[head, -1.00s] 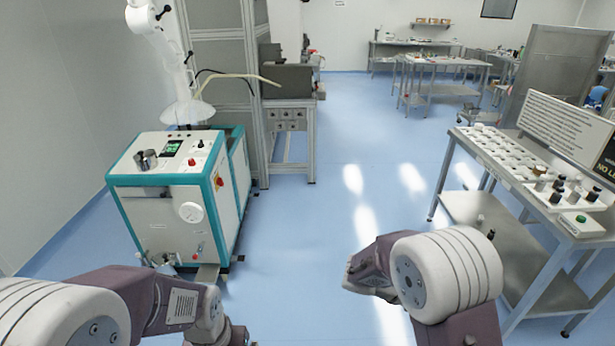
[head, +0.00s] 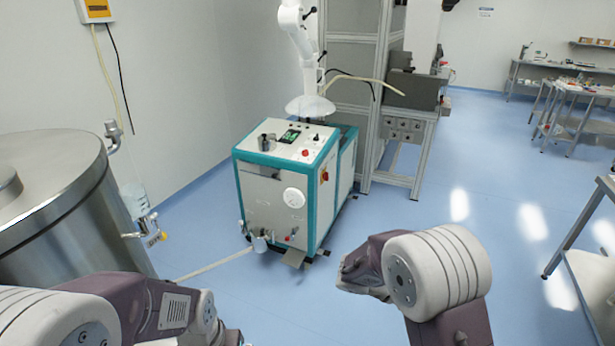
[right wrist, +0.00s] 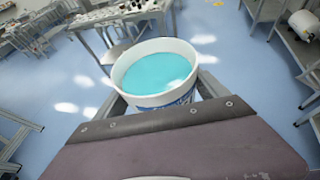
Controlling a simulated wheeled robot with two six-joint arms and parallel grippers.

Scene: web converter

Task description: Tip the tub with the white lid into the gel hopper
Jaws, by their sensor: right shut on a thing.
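My right gripper (right wrist: 160,92) is shut on a white tub (right wrist: 182,97); its fingers show on either side in the right wrist view. The tub is open at the top, with turquoise gel (right wrist: 153,73) inside and blue print on its wall. No lid shows on it. A white machine with teal edges (head: 268,200) stands ahead on the floor. A small metal cup (head: 267,142) sits on its top; I cannot tell whether this is the gel hopper.
A large steel tank (head: 90,215) stands close at the left, with a valve (head: 150,232) on its side. A steel bench (head: 585,215) stands at the right. Blue floor (head: 430,215) is free between machine and bench.

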